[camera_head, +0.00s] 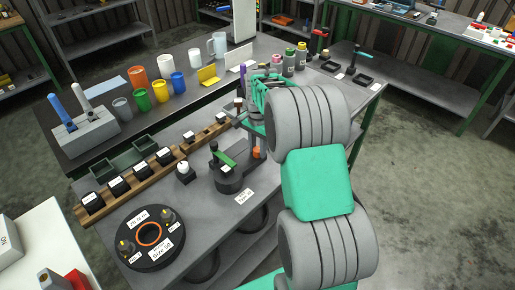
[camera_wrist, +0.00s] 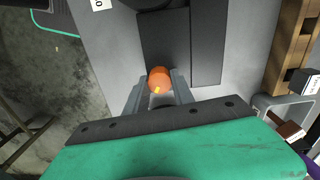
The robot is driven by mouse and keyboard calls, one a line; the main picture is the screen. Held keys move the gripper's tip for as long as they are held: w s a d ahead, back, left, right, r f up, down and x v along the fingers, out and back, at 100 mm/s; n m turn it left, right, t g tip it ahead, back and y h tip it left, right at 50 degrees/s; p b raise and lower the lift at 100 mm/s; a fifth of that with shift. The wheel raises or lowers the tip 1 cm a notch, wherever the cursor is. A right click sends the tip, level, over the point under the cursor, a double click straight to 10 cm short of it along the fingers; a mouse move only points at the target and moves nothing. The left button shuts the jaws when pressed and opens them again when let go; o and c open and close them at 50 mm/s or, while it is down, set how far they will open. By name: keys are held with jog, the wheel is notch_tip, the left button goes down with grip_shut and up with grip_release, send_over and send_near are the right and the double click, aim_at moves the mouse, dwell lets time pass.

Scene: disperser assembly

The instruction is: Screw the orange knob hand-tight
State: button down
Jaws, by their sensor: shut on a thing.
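The orange knob (camera_wrist: 159,76) sits between my gripper's two grey fingertips (camera_wrist: 158,88) in the wrist view, with a small yellow mark on its top. My gripper is shut on it. In the head view the knob (camera_head: 256,153) shows as a small orange patch below my gripper (camera_head: 257,143), beside a dark round-based device with a green lever (camera_head: 222,158). In the wrist view a dark block (camera_wrist: 165,35) lies just beyond the knob. Whether the knob's thread is seated is hidden.
A wooden rack (camera_head: 124,184) with black-capped items runs along the left of the grey table. A black disc (camera_head: 176,255) with an orange ring lies at the front. Cups and bottles stand along the back. A grey bracket-like part (camera_wrist: 285,108) is close right in the wrist view.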

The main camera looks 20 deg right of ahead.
aim_at(257, 149)
dwell(0.4)
jog(key=c, duration=1.1)
grip_release()
notch_tip(257, 149, up, 8)
jog(key=shift+f+b, duration=0.25)
jog(key=shift+b, duration=0.2)
jog(key=shift+r, duration=0.15)
jog(key=shift+s+a+r, duration=0.15)
jog(key=shift+r, duration=0.05)
jog(key=s+a+n+t, duration=0.1)
jog(key=s+a+n, duration=0.3)
jog(key=s, duration=0.3)
jog(key=s+a+n+t, duration=0.1)
jog(key=s+a+n, duration=0.3)
jog(key=s, duration=0.2)
jog(key=s+a+r+n+t, duration=0.1)
jog(key=s+a+n, duration=0.3)
jog(key=s, duration=0.3)
jog(key=shift+s+n, duration=0.3)
